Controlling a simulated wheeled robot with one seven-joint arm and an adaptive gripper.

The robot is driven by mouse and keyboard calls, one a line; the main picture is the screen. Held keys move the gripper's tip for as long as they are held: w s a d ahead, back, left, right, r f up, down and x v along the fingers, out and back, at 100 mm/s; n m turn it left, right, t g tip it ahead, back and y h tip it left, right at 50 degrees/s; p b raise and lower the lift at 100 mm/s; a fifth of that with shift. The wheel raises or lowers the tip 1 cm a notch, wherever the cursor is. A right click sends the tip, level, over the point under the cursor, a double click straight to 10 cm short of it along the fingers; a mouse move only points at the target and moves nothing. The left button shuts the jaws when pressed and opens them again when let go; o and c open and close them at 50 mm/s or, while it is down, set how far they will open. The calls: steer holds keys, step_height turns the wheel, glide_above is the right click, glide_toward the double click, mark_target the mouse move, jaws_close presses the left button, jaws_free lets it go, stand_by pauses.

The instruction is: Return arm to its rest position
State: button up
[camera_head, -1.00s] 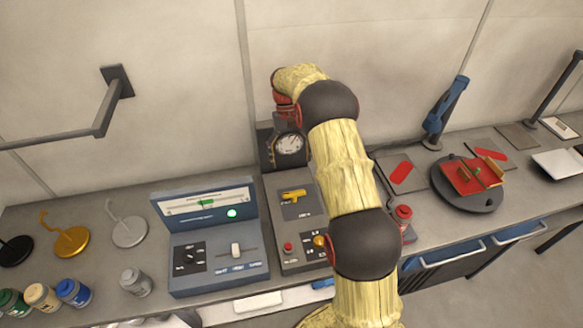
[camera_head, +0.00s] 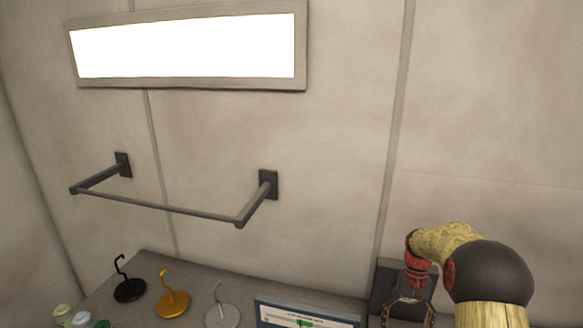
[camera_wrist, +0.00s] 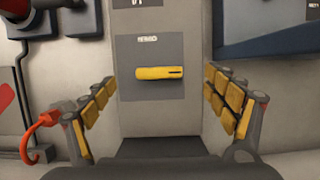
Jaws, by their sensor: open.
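My arm comes up from the lower right of the head view and bends over at the top. My gripper (camera_head: 410,298) hangs down from its red wrist near the back wall, partly cut off by the lower edge. In the wrist view my gripper (camera_wrist: 160,90) has its yellow-padded fingers spread wide, with nothing between them. Beyond the fingers, a yellow handle (camera_wrist: 160,73) sits on a grey panel, apart from them.
A wall rail (camera_head: 165,208) sticks out at the left, below a bright panel (camera_head: 185,45). Black (camera_head: 129,290), gold (camera_head: 172,303) and grey (camera_head: 222,315) hook stands are on the bench. A blue console (camera_head: 300,312) stands left of my gripper.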

steer(key=s+a+r+n+t+b, duration=0.1)
steer(key=s+a+r+t+b, duration=0.2)
steer(key=s, duration=0.6)
steer(key=s+a+r+n+t+b, duration=0.1)
steer(key=s+a+r+t+b, duration=0.2)
steer(key=s+a, duration=0.4)
steer(key=s+a+r+n+t+h+b, duration=0.1)
steer(key=s+a+r+t+b, duration=0.2)
steer(key=s, duration=1)
steer(key=shift+s+a+r+b, duration=0.15)
steer(key=shift+a+r+b, duration=1.25)
steer(key=shift+r, duration=0.35)
